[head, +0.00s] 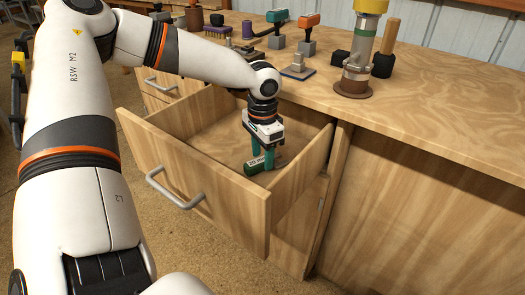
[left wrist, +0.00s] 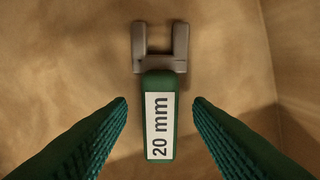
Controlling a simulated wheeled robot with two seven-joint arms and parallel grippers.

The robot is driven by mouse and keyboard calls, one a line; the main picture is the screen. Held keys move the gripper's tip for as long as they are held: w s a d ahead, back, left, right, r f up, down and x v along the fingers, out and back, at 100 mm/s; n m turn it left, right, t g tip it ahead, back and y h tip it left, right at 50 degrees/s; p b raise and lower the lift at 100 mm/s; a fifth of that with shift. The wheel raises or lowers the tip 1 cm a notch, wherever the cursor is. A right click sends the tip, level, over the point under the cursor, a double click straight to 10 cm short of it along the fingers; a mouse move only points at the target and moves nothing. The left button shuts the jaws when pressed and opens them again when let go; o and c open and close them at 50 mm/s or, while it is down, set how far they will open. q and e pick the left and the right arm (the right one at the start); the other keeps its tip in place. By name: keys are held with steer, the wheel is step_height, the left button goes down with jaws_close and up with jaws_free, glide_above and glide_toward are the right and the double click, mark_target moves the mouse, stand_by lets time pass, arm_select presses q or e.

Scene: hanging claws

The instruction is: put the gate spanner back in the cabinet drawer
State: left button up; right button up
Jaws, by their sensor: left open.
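The gate spanner (left wrist: 160,95) lies in the cabinet drawer, with a green handle labelled "20 mm" and a grey forked head. In the head view the spanner (head: 256,165) is on the drawer floor, partly hidden by my gripper. The wooden drawer (head: 185,178) is pulled open, with a metal handle on its front. My left gripper (head: 262,160) reaches down into the drawer over the spanner. In the left wrist view its green ridged fingers (left wrist: 160,118) stand open on either side of the handle, with a gap on both sides. My right gripper is not in view.
The wooden bench top (head: 440,120) runs above the drawer and holds several tools. A grey and yellow post on a brown base (head: 355,86) and a wooden-handled mallet (head: 386,48) stand on it.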

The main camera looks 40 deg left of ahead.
mark_target(263, 159)
arm_select(q)
steer(key=shift+r, duration=0.1)
steer(key=shift+r, duration=0.35)
step_height(263, 159, up, 11)
steer(key=p, duration=0.2)
steer(key=shift+r+p, duration=0.15)
steer(key=shift+p, duration=0.2)
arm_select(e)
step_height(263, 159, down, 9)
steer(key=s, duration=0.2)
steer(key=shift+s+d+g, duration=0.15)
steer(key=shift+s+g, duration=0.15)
